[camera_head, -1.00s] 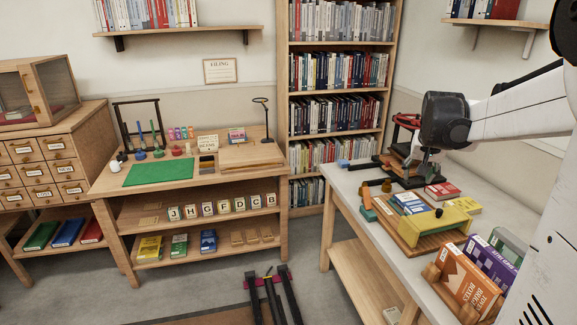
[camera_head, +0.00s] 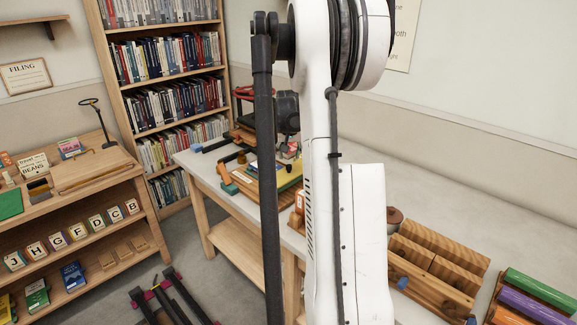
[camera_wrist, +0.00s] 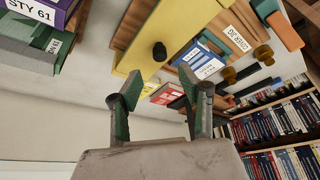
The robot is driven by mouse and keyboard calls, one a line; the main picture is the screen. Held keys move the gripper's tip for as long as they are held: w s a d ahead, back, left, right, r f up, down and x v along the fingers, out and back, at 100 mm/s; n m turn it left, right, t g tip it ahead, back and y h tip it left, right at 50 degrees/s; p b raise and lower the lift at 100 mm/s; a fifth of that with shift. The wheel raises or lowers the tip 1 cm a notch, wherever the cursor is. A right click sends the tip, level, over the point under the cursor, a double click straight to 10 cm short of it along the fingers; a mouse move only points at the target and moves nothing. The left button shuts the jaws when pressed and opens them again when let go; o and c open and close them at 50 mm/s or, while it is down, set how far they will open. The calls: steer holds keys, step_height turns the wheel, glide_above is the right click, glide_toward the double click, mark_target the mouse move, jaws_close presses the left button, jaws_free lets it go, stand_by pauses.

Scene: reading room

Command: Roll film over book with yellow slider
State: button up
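In the wrist view the yellow slider (camera_wrist: 150,40) with a black knob (camera_wrist: 159,51) spans the wooden board (camera_wrist: 222,18). A blue book (camera_wrist: 202,60) with a white label lies on the board beside the slider. My gripper (camera_wrist: 160,88) is open and empty, its green-padded fingers apart, and it does not touch the knob. In the head view my arm covers much of the table; part of the yellow slider (camera_head: 289,178) shows beside it. I cannot make out the film, and my fingertips are hidden in the head view.
In the head view wooden racks (camera_head: 437,262) stand on the right of the white table (camera_head: 197,164). A bookcase (camera_head: 127,96) stands behind.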

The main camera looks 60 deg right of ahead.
mark_target(289, 165)
steer(key=x, duration=0.7)
jaws_close()
stand_by(0.3)
